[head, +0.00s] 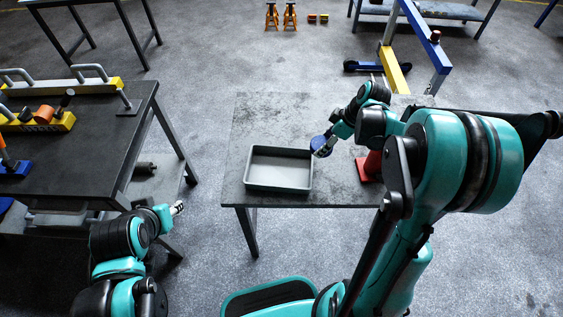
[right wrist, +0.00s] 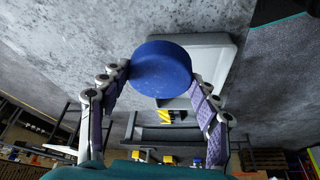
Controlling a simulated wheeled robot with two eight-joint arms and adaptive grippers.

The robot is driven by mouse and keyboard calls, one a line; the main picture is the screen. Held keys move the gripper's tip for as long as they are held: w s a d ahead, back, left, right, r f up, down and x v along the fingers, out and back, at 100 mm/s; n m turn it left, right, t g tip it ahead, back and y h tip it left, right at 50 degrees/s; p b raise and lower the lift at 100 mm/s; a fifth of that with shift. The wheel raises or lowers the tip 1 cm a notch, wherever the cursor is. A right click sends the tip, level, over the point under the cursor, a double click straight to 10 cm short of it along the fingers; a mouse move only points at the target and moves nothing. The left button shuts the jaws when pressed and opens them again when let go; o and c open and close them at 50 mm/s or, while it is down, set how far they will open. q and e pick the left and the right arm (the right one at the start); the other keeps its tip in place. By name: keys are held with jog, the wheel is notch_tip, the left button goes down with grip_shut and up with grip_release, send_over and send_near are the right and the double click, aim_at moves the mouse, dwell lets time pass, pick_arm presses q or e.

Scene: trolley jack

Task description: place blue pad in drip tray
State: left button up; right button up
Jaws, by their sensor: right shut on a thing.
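The blue pad (right wrist: 161,69) is a round disc held between the two fingers of my right gripper (right wrist: 160,80) in the right wrist view. In the head view the blue pad (head: 320,145) shows just right of the drip tray's right rim, with my right gripper (head: 328,146) shut on it. The drip tray (head: 279,188) is a grey, rectangular, open and empty tray on the small dark table. In the right wrist view the tray (right wrist: 222,50) lies behind the pad, partly hidden by it. My left gripper (head: 177,208) is at lower left, away from the tray; its fingers are too small to judge.
A red object (head: 369,168) stands on the small table (head: 265,115) right of the tray, partly hidden by my right arm. A dark workbench (head: 95,140) with yellow racks stands at left. The table's back left part is clear.

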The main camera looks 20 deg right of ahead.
jog(key=a+f+b, duration=0.1)
jog(key=a+f, duration=0.1)
jog(key=a, duration=0.1)
jog(key=a+f+b, duration=0.1)
jog(key=a+f, duration=0.1)
jog(key=a, duration=0.2)
jog(key=a+f+b, duration=0.1)
jog(key=a+f, duration=0.1)
jog(key=a, duration=0.2)
jog(key=shift+w+f, duration=0.15)
jog(key=shift+w, duration=0.05)
jog(key=shift+f+b, duration=1.15)
jog(key=shift+f, duration=0.85)
jog(key=shift+f, duration=0.1)
jog(key=o, duration=1.3)
